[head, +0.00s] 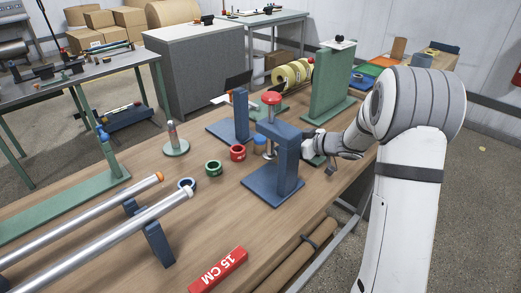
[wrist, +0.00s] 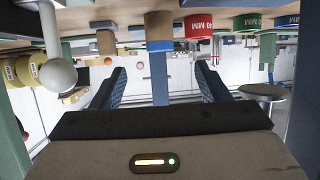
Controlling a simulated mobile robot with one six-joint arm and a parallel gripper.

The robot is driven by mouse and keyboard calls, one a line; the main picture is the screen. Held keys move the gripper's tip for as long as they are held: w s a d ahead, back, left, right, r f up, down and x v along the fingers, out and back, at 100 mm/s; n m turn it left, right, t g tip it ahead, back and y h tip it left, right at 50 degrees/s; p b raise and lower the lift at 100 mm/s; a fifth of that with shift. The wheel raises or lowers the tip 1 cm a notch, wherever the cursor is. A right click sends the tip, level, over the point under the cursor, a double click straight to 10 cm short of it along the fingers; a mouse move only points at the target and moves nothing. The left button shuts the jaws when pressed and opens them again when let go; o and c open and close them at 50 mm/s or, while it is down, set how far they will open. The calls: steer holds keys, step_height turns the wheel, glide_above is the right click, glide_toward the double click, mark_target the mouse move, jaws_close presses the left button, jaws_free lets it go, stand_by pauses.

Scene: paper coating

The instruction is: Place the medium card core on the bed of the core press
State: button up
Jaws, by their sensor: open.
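The blue press with a red knob (head: 271,98) on a screw stands on the wooden table; its upright (head: 287,165) hides part of its bed. My gripper (head: 314,152) is just right of the press, partly hidden. In the upside-down wrist view, my gripper (wrist: 162,78) is open and empty. I cannot tell which core is the medium one.
Red (head: 238,152), green (head: 213,167) and blue (head: 187,184) rings stand left of the press. A red "15 CM" block (head: 218,270) lies near the front edge. Tall green stand (head: 333,82) and yellow rolls (head: 290,75) are behind. Long metal rollers (head: 100,235) occupy the left.

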mark_target(263, 141)
steer(key=x, duration=0.7)
steer(key=shift+s+f, duration=0.1)
steer(key=shift+s, duration=0.05)
steer(key=x, duration=0.5)
steer(key=shift+w, duration=0.2)
steer(key=shift+c, duration=0.6)
steer(key=c, duration=1)
steer(key=shift+r, duration=0.25)
